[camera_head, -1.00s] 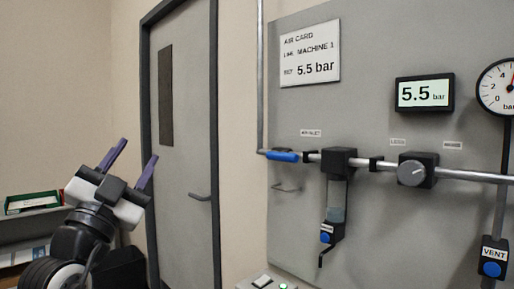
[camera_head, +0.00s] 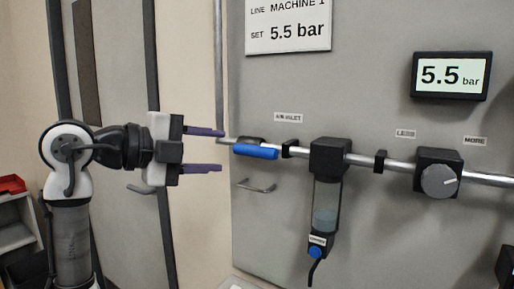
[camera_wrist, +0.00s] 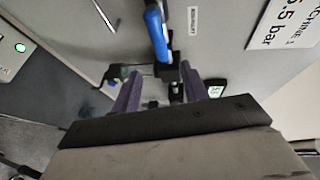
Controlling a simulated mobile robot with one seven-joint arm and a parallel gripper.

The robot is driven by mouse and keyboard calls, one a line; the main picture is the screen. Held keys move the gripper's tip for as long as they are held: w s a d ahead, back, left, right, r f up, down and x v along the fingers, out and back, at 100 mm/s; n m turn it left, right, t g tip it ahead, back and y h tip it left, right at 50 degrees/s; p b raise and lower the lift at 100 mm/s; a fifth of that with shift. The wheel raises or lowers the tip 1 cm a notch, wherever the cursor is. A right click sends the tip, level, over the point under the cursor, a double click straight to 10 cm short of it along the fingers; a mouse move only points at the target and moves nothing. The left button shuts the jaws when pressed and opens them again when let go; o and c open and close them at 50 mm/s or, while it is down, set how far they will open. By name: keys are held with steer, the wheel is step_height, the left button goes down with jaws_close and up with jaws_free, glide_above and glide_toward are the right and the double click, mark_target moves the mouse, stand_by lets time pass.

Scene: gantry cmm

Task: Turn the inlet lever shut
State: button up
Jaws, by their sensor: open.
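The inlet lever is a blue handle (camera_head: 255,151) on the pipe below the AIR INLET label. It lies along the pipe, nearly horizontal in the head view. In the wrist view the blue lever (camera_wrist: 156,34) stands beyond the fingertips, roughly between their lines. My gripper (camera_head: 222,150) is open and empty, with its two purple fingers pointing right toward the lever's left end. In the wrist view my gripper (camera_wrist: 160,80) shows both fingers apart. I cannot tell the exact gap between the fingertips and the lever in depth.
A filter bowl unit (camera_head: 327,185) hangs from the pipe right of the lever. A regulator knob (camera_head: 439,181) sits further right. The display (camera_head: 452,75) reads 5.5 bar. A small metal handle (camera_head: 257,187) sticks out below the lever. A door (camera_head: 115,110) stands behind my arm.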

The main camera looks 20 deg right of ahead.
mark_target(256, 152)
steer(key=p+x, duration=0.3)
steer(key=x, duration=0.9)
steer(key=shift+r, duration=0.15)
steer(key=shift+a, duration=0.1)
jaws_close()
